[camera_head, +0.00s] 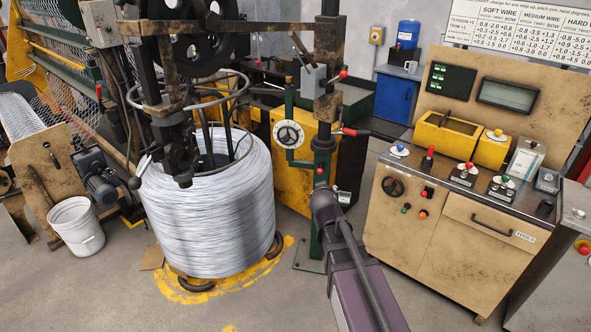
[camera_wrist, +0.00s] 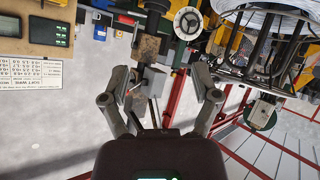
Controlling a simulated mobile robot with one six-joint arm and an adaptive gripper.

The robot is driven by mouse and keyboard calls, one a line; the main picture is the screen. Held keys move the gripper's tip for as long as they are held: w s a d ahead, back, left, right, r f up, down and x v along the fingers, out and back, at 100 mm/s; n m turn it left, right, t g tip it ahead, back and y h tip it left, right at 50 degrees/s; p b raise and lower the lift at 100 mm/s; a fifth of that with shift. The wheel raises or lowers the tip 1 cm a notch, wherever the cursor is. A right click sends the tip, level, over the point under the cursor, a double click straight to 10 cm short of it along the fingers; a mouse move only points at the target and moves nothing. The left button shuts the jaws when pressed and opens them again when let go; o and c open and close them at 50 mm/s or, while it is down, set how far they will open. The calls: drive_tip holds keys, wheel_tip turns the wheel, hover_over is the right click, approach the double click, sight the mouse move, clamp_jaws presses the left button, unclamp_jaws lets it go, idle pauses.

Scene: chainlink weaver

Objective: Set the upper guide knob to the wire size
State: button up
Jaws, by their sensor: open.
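A dark upright post (camera_head: 324,105) stands right of the wire coil. A grey block (camera_head: 313,78) sits high on it, with a slanted lever and a red-tipped handle (camera_head: 343,74) beside it. I cannot tell for sure which part is the upper guide knob. The wire chart (camera_head: 520,37) hangs at the upper right.
The control console (camera_head: 435,220) with knobs and levers is on the right. A white bucket (camera_head: 76,226) is at the left.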

drive_tip(key=s+d+f+m+g+b, duration=0.1)
drive_tip(key=s+d+f+g+b, duration=0.2)
drive_tip(key=s+f+g, duration=0.3)
drive_tip(key=s+d+f+m+g+y+b, duration=0.1)
drive_tip(key=s+d+f+g+b, duration=0.2)
drive_tip(key=s+f+g, duration=0.3)
drive_tip(key=s+d+f, duration=0.1)
drive_tip(key=s+f, duration=0.3)
drive_tip(key=s, duration=0.6)
drive_tip(key=shift+f+y, duration=0.15)
drive_tip(key=shift+y, duration=0.15)
drive_tip(key=shift+s, duration=0.1)
drive_tip(key=c, duration=0.3)
